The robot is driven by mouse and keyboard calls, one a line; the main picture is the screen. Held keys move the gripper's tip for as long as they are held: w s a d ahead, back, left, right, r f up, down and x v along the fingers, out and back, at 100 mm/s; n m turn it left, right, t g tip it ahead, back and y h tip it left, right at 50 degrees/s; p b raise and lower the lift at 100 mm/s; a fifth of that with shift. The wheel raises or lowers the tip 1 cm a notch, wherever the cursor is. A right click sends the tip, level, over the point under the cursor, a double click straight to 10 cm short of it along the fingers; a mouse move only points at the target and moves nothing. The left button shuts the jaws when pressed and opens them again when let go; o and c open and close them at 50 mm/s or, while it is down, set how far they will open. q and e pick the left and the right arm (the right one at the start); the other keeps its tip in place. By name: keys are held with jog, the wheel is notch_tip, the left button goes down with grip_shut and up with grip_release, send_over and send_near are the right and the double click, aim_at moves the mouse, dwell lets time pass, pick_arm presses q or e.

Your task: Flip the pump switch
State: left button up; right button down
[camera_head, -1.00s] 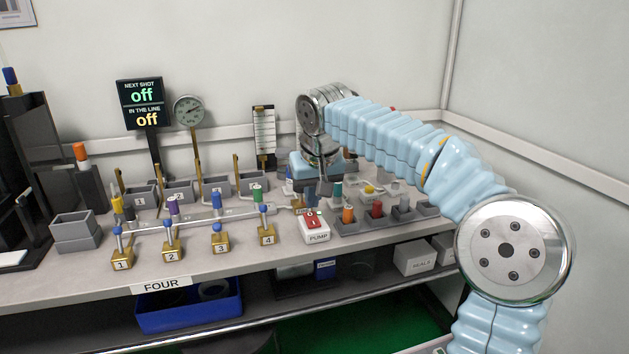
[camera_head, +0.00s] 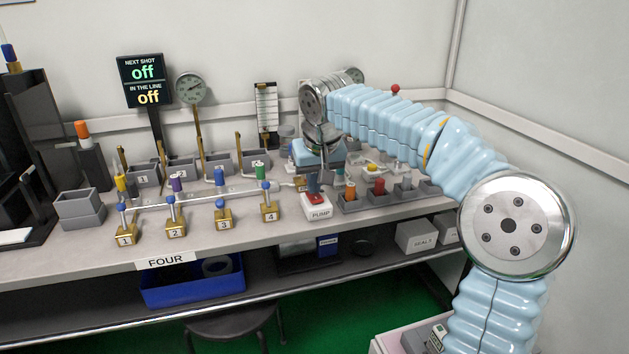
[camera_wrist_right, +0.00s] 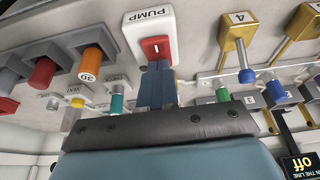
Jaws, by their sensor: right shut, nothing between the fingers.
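The pump switch is a red rocker (camera_head: 318,199) on a white box labelled PUMP (camera_head: 320,213), at the bench's front edge. In the right wrist view the red rocker (camera_wrist_right: 156,47) shows upside down at the top, just beyond my fingertips. My right gripper (camera_head: 313,186) points down at the rocker, with its blue fingers shut and empty. In the wrist view the shut fingertips (camera_wrist_right: 157,66) overlap the near end of the red part. I cannot tell whether they touch it. My left gripper is not in view.
Brass valves numbered 1 to 4, such as valve 4 (camera_head: 270,213), stand left of the switch. A tray of coloured plugs (camera_head: 375,196) is close on its right. The display (camera_head: 145,82) reads off twice. A gauge (camera_head: 191,88) stands behind.

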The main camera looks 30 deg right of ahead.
aim_at(317, 199)
jog(key=shift+s+a+f+b, duration=0.1)
jog(key=shift+s+f+b, duration=0.1)
jog(key=shift+s, duration=0.25)
jog(key=shift+s+a+f+b, duration=0.1)
jog(key=shift+s+f+b, duration=0.1)
jog(key=shift+s, duration=0.2)
jog(key=shift+r, duration=0.1)
jog(key=r+p, duration=0.5)
jog(key=shift+s+r, duration=0.15)
jog(key=shift+s, duration=0.05)
jog(key=v, duration=0.9)
jog(key=shift+s+a, duration=0.2)
jog(key=shift+s, duration=0.05)
jog(key=shift+w+b, duration=0.1)
jog(key=shift+b, duration=0.2)
jog(key=shift+w+r, duration=0.15)
jog(key=shift+w, duration=0.55)
